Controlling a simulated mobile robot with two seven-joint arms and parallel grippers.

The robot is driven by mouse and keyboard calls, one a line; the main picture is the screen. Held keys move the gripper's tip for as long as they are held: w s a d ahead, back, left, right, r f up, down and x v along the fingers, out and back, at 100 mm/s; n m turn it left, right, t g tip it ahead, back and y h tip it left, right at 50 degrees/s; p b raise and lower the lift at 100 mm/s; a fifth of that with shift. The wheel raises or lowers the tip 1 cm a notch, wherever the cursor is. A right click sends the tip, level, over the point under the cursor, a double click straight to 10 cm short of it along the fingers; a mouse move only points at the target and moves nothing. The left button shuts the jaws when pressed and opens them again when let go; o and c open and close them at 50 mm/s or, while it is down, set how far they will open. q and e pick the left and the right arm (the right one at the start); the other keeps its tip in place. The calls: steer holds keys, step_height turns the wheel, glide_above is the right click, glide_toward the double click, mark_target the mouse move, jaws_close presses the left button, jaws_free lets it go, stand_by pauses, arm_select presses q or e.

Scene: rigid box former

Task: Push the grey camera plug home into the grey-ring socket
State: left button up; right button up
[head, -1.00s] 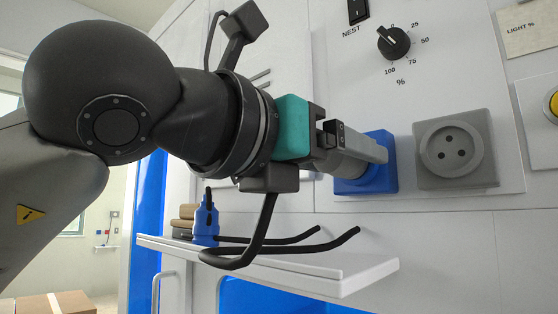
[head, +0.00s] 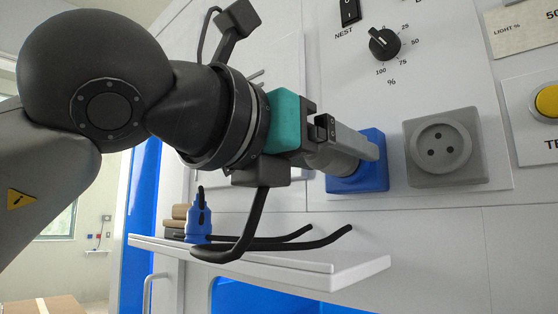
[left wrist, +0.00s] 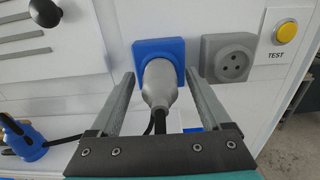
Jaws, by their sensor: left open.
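The grey plug (left wrist: 158,85) sits at the blue socket (left wrist: 148,48), with its black cable hanging below. How deep it is seated cannot be told. In the head view, the plug (head: 328,158) is partly hidden by my gripper, and the blue socket (head: 357,180) shows behind it. The grey-ring socket (head: 444,148) is to the right of the blue one, empty, with its holes visible; it also shows in the left wrist view (left wrist: 229,59). My left gripper (left wrist: 159,74) is open, one finger on each side of the plug, apart from it. In the head view, the gripper (head: 368,152) points at the blue socket.
A blue plug (head: 197,226) stands on the white shelf (head: 300,272) below, beside stacked brown and dark blocks (head: 176,222). Black cables reach over the shelf. A dial (head: 384,43) is above the sockets, and a yellow TEST button (head: 547,101) is at the right.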

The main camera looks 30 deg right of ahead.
arm_select(q)
jaws_close()
stand_by(0.7)
steer(key=shift+a, duration=0.2)
steer(key=shift+b+v, duration=0.45)
steer(key=shift+v, duration=0.4)
steer(key=shift+b+v, duration=0.95)
steer(key=shift+v, duration=1.05)
